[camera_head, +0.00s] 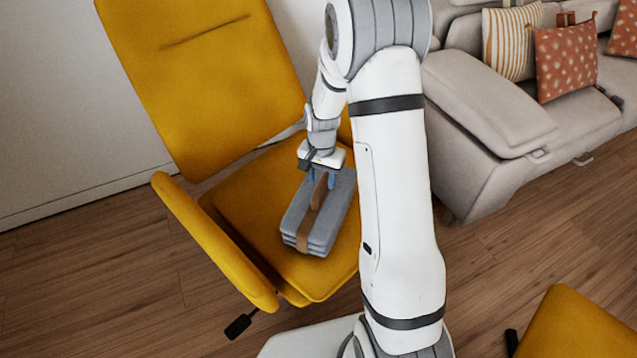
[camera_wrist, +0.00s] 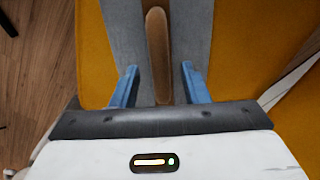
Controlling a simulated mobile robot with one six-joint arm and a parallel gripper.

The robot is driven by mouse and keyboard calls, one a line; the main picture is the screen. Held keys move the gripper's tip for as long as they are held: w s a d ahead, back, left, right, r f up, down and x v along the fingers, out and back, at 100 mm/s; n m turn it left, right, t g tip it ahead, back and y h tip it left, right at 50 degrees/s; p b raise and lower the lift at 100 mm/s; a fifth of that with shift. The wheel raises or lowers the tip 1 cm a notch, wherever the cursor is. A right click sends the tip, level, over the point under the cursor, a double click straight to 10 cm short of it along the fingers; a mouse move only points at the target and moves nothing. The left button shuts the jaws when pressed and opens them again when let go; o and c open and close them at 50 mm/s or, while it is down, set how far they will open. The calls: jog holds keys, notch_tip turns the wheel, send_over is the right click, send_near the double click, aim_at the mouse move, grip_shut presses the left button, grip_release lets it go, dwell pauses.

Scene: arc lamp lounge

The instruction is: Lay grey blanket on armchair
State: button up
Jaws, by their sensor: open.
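The grey blanket (camera_head: 327,222) is a folded bundle with a brown strap (camera_head: 311,213) around it. It lies on the seat of the yellow armchair (camera_head: 250,205). My gripper (camera_head: 318,178) is at the blanket's far end, just above it. In the wrist view my gripper's blue fingers (camera_wrist: 160,80) are spread apart, one on each side of the brown strap (camera_wrist: 158,50), with the grey blanket (camera_wrist: 196,28) beyond and below them. I cannot tell whether the fingers touch the blanket. My arm hides the chair's right side.
A light grey sofa (camera_head: 490,105) with patterned cushions (camera_head: 566,58) stands at the right. Another yellow piece of furniture (camera_head: 575,328) is at the lower right. Wooden floor (camera_head: 95,270) is clear at the left.

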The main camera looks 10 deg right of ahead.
notch_tip(320, 180, up, 9)
jog(key=p, duration=0.2)
jog(key=s+r+n, duration=0.3)
jog(key=s+r, duration=0.6)
jog(key=s+r+n, duration=0.2)
jog(key=s, duration=0.5)
jog(key=s+a+r+n+t, duration=0.1)
jog(key=s+r+n, duration=0.1)
jog(key=s, duration=0.5)
jog(key=shift+t, duration=0.3)
jog(key=shift+c, duration=0.5)
